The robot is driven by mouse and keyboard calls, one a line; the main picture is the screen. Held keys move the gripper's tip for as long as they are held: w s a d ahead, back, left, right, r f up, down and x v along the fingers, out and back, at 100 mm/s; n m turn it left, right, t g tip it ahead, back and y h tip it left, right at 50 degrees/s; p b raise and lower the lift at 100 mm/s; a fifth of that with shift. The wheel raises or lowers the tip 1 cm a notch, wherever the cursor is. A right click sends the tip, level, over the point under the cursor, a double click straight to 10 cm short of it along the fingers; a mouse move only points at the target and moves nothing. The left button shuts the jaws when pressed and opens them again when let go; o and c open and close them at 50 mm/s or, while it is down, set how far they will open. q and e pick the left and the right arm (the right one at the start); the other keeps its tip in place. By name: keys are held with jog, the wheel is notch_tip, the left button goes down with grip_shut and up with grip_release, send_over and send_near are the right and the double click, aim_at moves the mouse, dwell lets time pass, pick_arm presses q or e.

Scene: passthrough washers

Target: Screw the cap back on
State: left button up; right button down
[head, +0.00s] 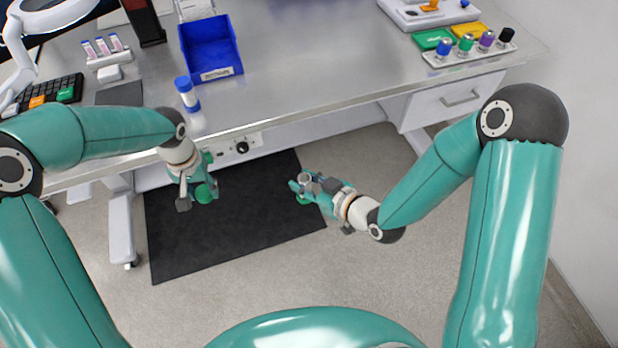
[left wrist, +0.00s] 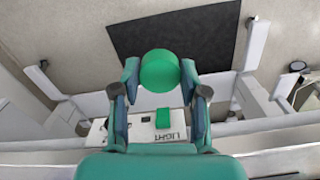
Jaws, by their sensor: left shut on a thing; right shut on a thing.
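A round green cap (head: 203,193) is held between the fingers of my left gripper (head: 198,190), in front of the table's edge. In the left wrist view the cap (left wrist: 160,72) sits between the two fingertips of the left gripper (left wrist: 160,80). My right gripper (head: 312,188) is shut on a small container (head: 306,178), also in front of the table. Its greyish round top faces up and a bit of green shows below; the fingers hide much of it. The cap and the container are well apart, with the cap to the left.
The metal table (head: 300,70) lies behind both grippers. A rack of coloured-capped vials (head: 475,46) is at the right. Open space over a black floor mat (head: 240,235) lies between the grippers.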

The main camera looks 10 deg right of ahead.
pick_arm(q)
jog(key=shift+s+a, duration=0.1)
jog(key=shift+s, duration=0.1)
jog(key=r, duration=0.1)
jog(key=d, duration=0.1)
jog(key=r+n, duration=0.1)
jog(key=shift+w+d+r, duration=0.3)
jog(key=shift+r, duration=0.05)
jog(key=d+r+m, duration=0.1)
jog(key=d+r, duration=0.1)
jog(key=d, duration=0.5)
jog(key=d+r+m, duration=0.1)
jog(key=d+r, duration=0.2)
jog(key=d, duration=0.4)
jog(key=s+d+r+m, duration=0.1)
jog(key=d+r, duration=0.2)
jog(key=d, duration=0.4)
jog(key=shift+d+r+m, duration=0.15)
jog(key=shift+d+m, duration=0.15)
jog(key=shift+d, duration=0.05)
jog(key=shift+s+d+r, duration=0.15)
jog(key=shift+s+d, duration=0.05)
jog(key=shift+d, duration=0.25)
